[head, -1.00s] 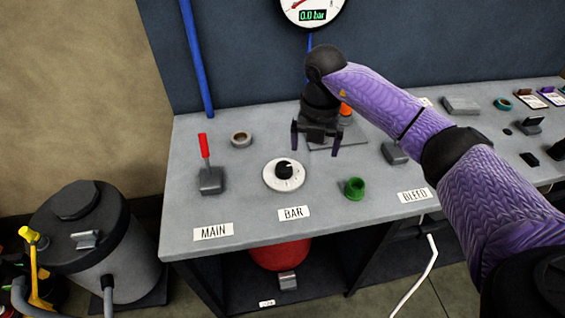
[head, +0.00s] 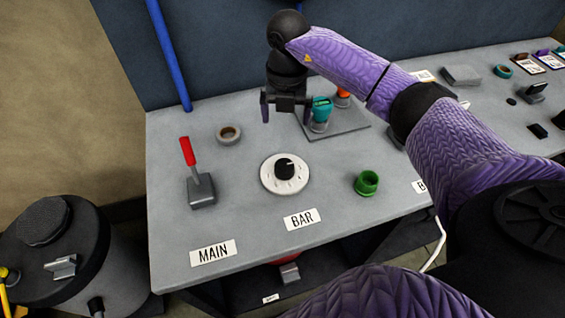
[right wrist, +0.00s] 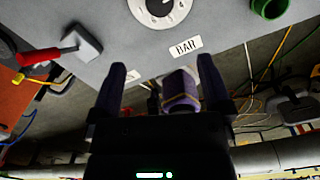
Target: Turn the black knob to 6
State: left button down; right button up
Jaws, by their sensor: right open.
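The black knob (head: 284,168) sits at the centre of a round white dial (head: 270,180) on the grey bench, behind the BAR label (head: 301,219). The dial also shows at the top of the right wrist view (right wrist: 152,22); its numbers are too small to read. My right gripper (head: 287,112) is above the bench, behind the knob in the head view, apart from it. Its two fingers are spread with nothing held between them, as the right wrist view (right wrist: 160,80) also shows. My left gripper is not in view.
A red-handled lever (head: 200,186) stands left of the dial, a tape roll (head: 229,134) behind it. A green cup-like ring (head: 366,183) is to the right. A teal-topped item (head: 321,113) stands on a plate (head: 345,122) near my gripper.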

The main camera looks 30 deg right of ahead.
jog(key=b, duration=0.6)
send_over(284, 165)
notch_tip(284, 165, down, 8)
notch_tip(284, 165, down, 9)
jog(key=shift+f+b, duration=0.1)
jog(key=shift+b, duration=0.85)
jog(key=shift+f, duration=0.2)
jog(key=shift+c, duration=0.3)
jog(key=c, duration=1.1)
jog(key=shift+o, duration=0.2)
